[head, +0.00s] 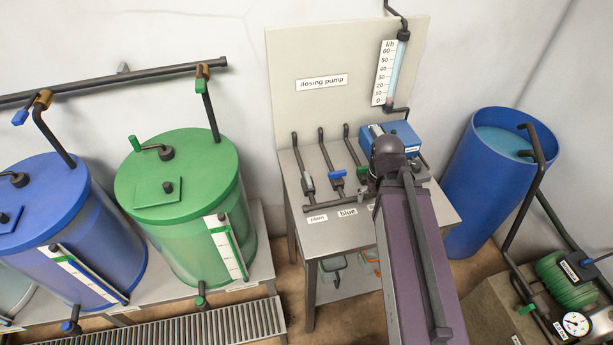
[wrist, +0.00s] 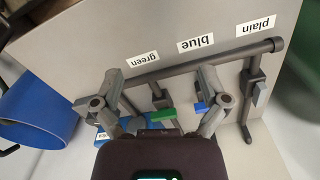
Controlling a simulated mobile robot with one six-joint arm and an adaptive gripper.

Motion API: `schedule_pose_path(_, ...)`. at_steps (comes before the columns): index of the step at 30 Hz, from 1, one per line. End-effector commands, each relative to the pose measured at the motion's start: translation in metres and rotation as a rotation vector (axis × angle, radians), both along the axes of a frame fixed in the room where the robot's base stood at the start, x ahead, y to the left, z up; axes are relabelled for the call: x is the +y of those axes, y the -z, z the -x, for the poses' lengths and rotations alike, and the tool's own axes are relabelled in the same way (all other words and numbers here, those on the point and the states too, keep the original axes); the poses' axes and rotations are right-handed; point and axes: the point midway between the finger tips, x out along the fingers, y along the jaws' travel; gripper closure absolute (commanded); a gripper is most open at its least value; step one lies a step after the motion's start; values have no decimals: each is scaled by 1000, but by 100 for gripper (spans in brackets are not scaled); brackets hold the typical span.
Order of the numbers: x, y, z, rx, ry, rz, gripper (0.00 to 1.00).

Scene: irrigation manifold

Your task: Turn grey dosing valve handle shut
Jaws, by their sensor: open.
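The grey dosing valve handle (head: 308,184) sits on the pipe behind the "plain" label, at the left of the dosing bench. It lies roughly along its pipe. In the wrist view the grey handle (wrist: 261,92) is at the right, outside my fingers. My gripper (wrist: 160,103) is open and empty, with the green handle (wrist: 162,114) showing between its fingers. The right finger is near the blue handle (wrist: 200,106) and partly covers that valve.
A blue pump box (head: 398,137) stands behind my wrist on the bench (head: 336,236). A dark cross pipe (wrist: 180,65) runs along the labels. A tall blue barrel (head: 490,185) is to the right; a green tank (head: 178,210) is left. The bench's front left is clear.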

Motion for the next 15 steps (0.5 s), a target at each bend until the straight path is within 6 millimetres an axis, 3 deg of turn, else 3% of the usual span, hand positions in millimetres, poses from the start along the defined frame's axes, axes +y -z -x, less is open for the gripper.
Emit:
schedule_pose_path(7, 14, -12, -23, 0, 150, 0, 0)
schedule_pose_path(15, 58, -31, -61, -1, 456, 0, 0)
